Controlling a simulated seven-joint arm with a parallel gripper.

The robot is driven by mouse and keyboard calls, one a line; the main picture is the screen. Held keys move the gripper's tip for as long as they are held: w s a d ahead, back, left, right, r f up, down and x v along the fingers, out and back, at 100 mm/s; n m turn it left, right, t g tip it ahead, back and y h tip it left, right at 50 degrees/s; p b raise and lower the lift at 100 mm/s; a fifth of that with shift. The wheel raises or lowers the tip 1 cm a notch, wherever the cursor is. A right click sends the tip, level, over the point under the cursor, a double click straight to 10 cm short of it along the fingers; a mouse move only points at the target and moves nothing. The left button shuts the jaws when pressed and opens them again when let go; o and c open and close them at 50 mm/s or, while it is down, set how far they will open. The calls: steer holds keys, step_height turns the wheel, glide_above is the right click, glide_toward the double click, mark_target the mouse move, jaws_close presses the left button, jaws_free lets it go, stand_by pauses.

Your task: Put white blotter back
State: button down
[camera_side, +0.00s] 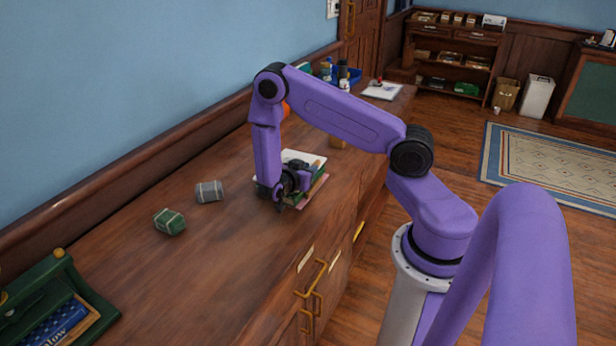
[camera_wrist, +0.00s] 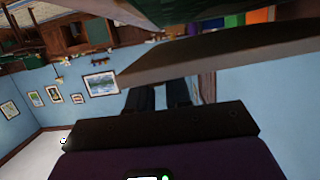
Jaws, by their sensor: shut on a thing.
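The white blotter (camera_side: 303,157) shows as a flat pale sheet behind my gripper, over a small stack of green and pink flat items (camera_side: 311,187) on the wooden counter. My gripper (camera_side: 284,202) is low over the counter at the near left side of this stack and partly covers it. In the wrist view my gripper's dark fingers (camera_wrist: 160,96) meet the edge of a flat, shaded slab (camera_wrist: 222,52), which looks like the blotter. The fingertips are hidden there, and I cannot tell whether the blotter is clear of the stack.
A grey bundle (camera_side: 209,191) and a green bundle (camera_side: 169,222) lie left of my gripper. A green holder (camera_side: 50,300) stands at the counter's near left. Bottles (camera_side: 343,75) and a paper (camera_side: 381,90) are at the far end. Bare counter lies in front.

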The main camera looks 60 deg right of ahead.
steer(key=shift+f, duration=1.05)
steer(key=c, duration=1.1)
jaws_free()
steer(key=shift+o, duration=0.2)
steer(key=shift+s+f, duration=0.1)
steer(key=shift+f, duration=0.05)
